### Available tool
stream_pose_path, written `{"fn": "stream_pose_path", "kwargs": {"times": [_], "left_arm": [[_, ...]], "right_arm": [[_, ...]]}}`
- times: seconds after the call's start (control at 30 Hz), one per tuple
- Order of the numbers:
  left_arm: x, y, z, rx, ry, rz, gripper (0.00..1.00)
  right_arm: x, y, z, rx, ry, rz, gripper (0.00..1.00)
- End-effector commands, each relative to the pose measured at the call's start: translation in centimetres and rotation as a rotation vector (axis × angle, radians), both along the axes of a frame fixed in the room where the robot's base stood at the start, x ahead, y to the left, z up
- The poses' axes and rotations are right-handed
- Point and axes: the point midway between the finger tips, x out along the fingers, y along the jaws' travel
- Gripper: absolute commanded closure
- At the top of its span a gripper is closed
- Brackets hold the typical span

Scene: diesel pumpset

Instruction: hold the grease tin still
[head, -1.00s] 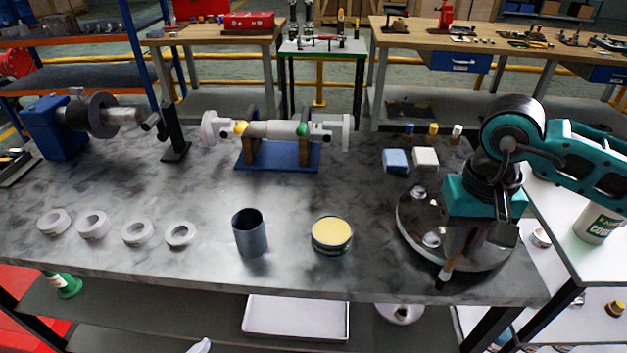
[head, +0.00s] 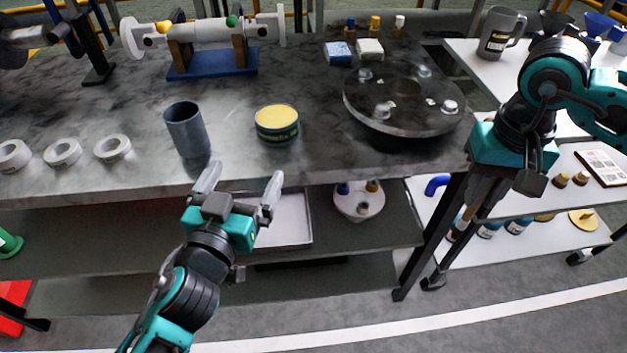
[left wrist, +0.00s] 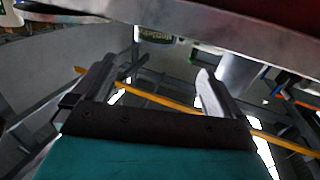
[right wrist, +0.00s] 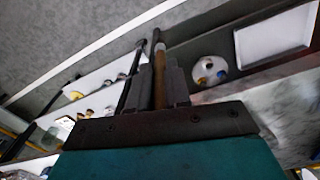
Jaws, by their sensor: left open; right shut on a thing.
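The grease tin (head: 277,122), a short dark tin with a yellow top, stands upright near the bench's front edge. A dark labelled tin at the top of the left wrist view (left wrist: 155,34) appears to be the same one. My left gripper (head: 243,182) is open and empty in front of the bench edge, below and left of the tin, apart from it. My right gripper (head: 480,197) is shut on a slim tool with a wooden handle (right wrist: 159,80), off the bench's right front corner. The tool's far end is hard to make out.
A grey cup (head: 187,130) stands left of the tin, with white rings (head: 62,152) further left. A dark round flange (head: 405,100) lies to the right. A shaft on a blue stand (head: 212,63) is behind. A white tray (head: 290,225) sits on the shelf below.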

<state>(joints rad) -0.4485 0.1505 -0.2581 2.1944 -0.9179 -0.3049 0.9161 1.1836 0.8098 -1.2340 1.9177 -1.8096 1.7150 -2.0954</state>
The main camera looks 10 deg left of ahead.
Motion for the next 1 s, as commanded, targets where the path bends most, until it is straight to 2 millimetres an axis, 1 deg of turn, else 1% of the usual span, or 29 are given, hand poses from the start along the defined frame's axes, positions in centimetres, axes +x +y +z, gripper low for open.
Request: {"fn": "stream_pose_path", "kwargs": {"times": [0.03,0.07,0.17,0.27,0.37,0.7,0.8,1.0], "left_arm": [[0.1,0.0,0.1,-0.004,-0.015,0.0,0.0],[0.2,-0.1,0.2,-0.004,-0.022,0.001,0.0],[0.5,-0.1,0.6,-0.008,-0.033,0.001,0.0],[1.3,-0.2,0.8,-0.008,-0.034,0.001,0.0],[2.7,-0.2,0.8,-0.008,-0.035,0.001,0.0],[8.3,-0.5,0.8,-0.007,-0.033,0.002,0.0],[9.8,-0.6,0.7,-0.007,-0.032,0.002,0.0],[11.7,-0.7,0.6,-0.008,-0.031,0.002,0.0]], "right_arm": [[0.0,0.0,-0.5,0.0,-0.001,0.0,1.0],[0.0,0.0,-0.5,0.0,-0.001,0.0,1.0],[0.0,0.0,-0.4,0.0,-0.001,0.0,1.0],[0.0,0.0,-0.2,0.0,0.0,0.0,1.0],[0.0,0.0,0.1,0.0,0.0,0.0,1.0],[0.0,0.0,0.8,0.0,0.0,0.0,1.0],[0.0,0.0,0.9,0.0,0.0,0.0,1.0],[0.0,0.0,0.9,0.0,0.0,-0.001,1.0]]}}
